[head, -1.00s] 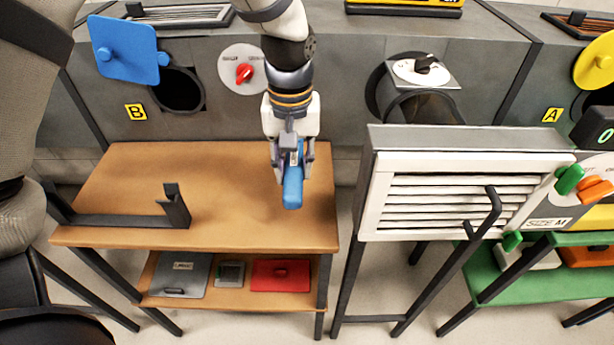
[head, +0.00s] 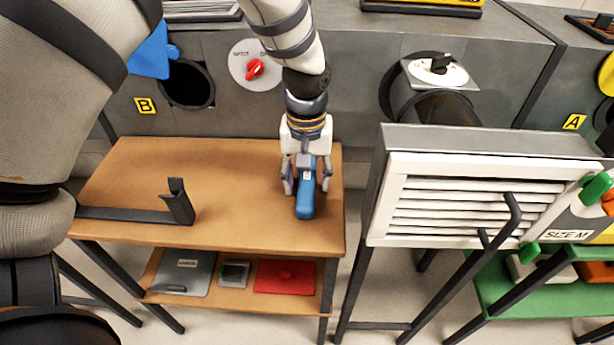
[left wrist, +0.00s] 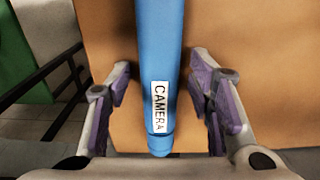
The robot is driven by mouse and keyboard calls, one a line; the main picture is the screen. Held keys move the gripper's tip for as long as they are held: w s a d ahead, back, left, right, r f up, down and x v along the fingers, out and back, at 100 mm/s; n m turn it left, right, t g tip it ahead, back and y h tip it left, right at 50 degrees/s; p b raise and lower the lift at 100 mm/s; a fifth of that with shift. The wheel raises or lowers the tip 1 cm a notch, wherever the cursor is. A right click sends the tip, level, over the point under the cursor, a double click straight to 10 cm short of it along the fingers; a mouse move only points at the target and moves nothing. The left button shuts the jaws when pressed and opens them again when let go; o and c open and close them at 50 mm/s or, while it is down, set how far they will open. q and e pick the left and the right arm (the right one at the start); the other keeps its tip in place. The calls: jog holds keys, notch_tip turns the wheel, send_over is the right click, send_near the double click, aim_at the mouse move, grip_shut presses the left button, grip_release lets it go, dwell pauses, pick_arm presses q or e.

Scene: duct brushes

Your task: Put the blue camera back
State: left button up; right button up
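The blue camera (head: 305,204), a long blue cylinder, is at the right part of the brown tabletop (head: 240,225). Its white CAMERA label shows in the left wrist view, where the blue body (left wrist: 157,60) runs between my fingers. My left gripper (head: 307,186) is over the camera with one finger on each side. In the left wrist view the left gripper (left wrist: 158,100) shows gaps between both fingers and the camera, so it is open around it. The camera seems to lie on the tabletop, though its contact is partly hidden. My right gripper is not in view.
A black bracket (head: 178,203) stands on the table's left part. A lower shelf holds a grey panel (head: 184,277) and a red panel (head: 286,276). Right of the table stands a white louvred vent (head: 470,200). A round duct opening (head: 188,85) is behind, near a blue cover (head: 150,52).

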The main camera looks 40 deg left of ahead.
aim_at(306, 179)
pick_arm(q)
notch_tip(306, 179, up, 12)
jog(key=p, duration=0.1)
jog(key=shift+r, duration=0.15)
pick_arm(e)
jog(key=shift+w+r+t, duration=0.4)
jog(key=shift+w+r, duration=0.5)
